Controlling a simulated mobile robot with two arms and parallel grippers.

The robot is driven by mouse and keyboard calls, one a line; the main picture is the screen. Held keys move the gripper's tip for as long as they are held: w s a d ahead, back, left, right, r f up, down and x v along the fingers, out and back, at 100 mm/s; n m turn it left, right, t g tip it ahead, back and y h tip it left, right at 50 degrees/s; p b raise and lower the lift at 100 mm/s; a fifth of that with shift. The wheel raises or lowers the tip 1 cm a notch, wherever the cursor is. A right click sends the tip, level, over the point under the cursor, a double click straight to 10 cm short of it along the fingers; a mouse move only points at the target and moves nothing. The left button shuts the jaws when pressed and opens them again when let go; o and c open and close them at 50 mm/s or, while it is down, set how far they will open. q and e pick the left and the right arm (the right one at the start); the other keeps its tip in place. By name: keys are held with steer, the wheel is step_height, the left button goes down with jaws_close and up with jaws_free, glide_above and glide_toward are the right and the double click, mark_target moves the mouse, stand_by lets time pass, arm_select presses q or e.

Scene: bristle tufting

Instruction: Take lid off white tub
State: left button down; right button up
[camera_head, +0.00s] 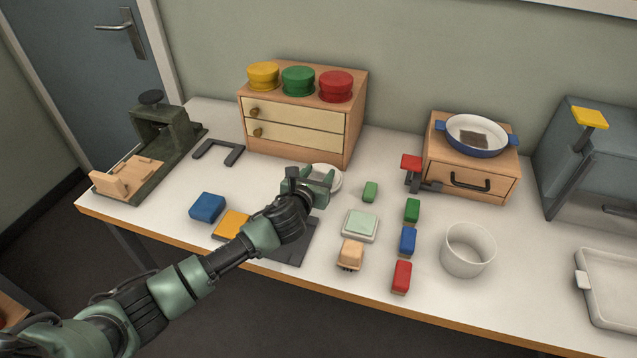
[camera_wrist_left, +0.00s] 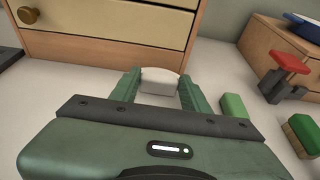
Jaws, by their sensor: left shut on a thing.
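A round white tub with a white top (camera_head: 326,175) stands on the table in front of the drawer cabinet. My left gripper (camera_head: 313,183) reaches it from the front left and partly covers it. In the left wrist view the white piece (camera_wrist_left: 160,80) sits between my two fingers, and the gripper (camera_wrist_left: 158,92) is shut on it. This looks like the lid at the top of the tub. The gripper body hides the lower part, so I cannot tell whether lid and tub are apart. My right gripper is not in view.
The drawer cabinet (camera_head: 294,130) with yellow, green and red tubs stands close behind. Several small blocks and brushes, a pale green pad (camera_head: 361,225) and an open white bowl (camera_head: 467,250) lie to the right. A dark mat (camera_head: 296,243) lies under my forearm.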

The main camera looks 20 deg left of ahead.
arm_select(q)
steer(key=shift+f, duration=1.35)
steer(key=shift+f, duration=0.1)
steer(key=c, duration=0.7)
jaws_free()
steer(key=shift+r, duration=0.2)
steer(key=v, duration=1.2)
steer(key=shift+p, duration=0.3)
